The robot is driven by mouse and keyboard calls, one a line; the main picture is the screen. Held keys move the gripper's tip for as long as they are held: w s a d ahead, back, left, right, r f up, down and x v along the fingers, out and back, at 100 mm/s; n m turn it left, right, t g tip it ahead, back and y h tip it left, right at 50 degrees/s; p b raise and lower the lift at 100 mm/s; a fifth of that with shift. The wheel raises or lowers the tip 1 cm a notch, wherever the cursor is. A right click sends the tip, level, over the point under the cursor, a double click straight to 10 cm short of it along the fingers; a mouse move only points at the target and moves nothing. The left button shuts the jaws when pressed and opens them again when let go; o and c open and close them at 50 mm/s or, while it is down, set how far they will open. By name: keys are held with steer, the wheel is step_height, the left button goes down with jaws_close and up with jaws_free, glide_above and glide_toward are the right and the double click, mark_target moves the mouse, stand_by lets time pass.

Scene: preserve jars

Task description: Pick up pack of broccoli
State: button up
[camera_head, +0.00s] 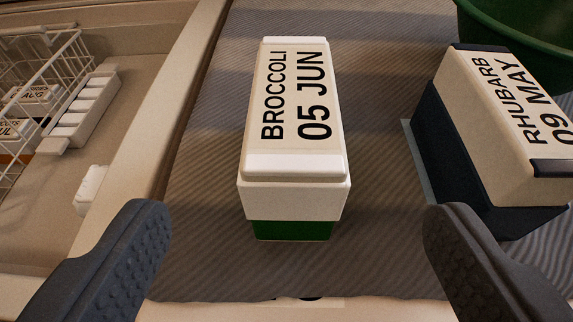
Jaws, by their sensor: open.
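The pack of broccoli (293,120) is a white box with a green lower band, labelled "BROCCOLI 05 JUN" on top. It stands on a grey ribbed mat (205,160) near the middle of the view. My gripper (290,235) is open, with one dark textured finger at the lower left and one at the lower right. The near end of the pack shows between the two fingers in the picture, with a gap on each side. I see no contact with the pack.
A dark blue and cream pack labelled "RHUBARB 09 MAY" (490,125) stands to the right, close to the right finger in the picture. A green bowl-like container (520,40) is at the back right. A white wire basket (40,70) and small packs lie left, beyond a pale rim.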

mark_target(293, 102)
steer(key=b+x, duration=0.2)
steer(key=x, duration=0.9)
steer(key=shift+w+f+b, duration=0.25)
steer(key=shift+w+b, duration=0.05)
steer(key=shift+w, duration=0.05)
steer(key=shift+w+a+f, duration=0.1)
steer(key=shift+w, duration=0.5)
steer(key=c, duration=1.4)
steer(key=shift+o, duration=0.2)
steer(key=shift+r+p, duration=0.75)
steer(key=shift+r, duration=1.05)
steer(key=shift+s+r, duration=0.1)
steer(key=shift+s, duration=0.2)
steer(key=s+d+r+p, duration=0.1)
steer(key=s+d+p, duration=0.25)
steer(key=s, duration=1.05)
step_height(293, 102, up, 16)
steer(key=p, duration=0.9)
steer(key=shift+s+d+r, duration=0.15)
steer(key=shift+s+d, duration=0.2)
steer(key=shift+s, duration=0.15)
